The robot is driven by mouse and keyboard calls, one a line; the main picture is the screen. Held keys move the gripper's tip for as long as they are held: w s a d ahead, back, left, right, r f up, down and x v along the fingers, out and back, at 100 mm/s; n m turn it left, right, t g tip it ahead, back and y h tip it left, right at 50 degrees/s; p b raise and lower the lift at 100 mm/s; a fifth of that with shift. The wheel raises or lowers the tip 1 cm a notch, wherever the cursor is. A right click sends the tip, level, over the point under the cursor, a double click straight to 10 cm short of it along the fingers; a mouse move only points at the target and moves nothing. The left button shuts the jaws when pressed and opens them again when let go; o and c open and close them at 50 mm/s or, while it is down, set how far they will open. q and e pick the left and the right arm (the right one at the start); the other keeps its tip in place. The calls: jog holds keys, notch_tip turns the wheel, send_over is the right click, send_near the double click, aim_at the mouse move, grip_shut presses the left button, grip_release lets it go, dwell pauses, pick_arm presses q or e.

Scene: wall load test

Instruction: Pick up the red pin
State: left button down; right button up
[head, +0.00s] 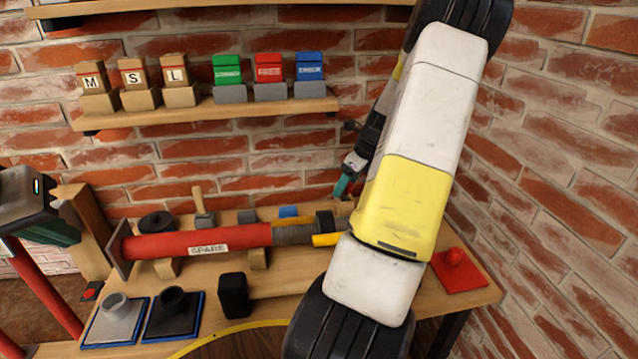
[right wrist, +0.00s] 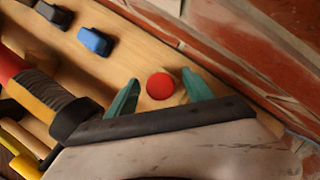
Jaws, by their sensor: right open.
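The red pin (right wrist: 161,86) shows in the right wrist view as a round red top, seen nearly end-on near the wall side of the wooden bench (right wrist: 150,45). My right gripper (right wrist: 160,91) is open, with one teal finger on each side of the pin. Small gaps show between the pin and both fingers, and nothing is gripped. In the head view the right gripper (head: 345,184) points down at the back of the bench, and I cannot clearly make out the pin there.
A red tube marked SPARE (head: 190,242) lies across the bench. A blue block (right wrist: 95,41) is near the pin. A red plate with a knob (head: 459,270) sits at the right. A shelf (head: 210,112) with small boxes hangs above, and brick walls are close behind and right.

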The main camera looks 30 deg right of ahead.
grip_shut()
dwell(0.3)
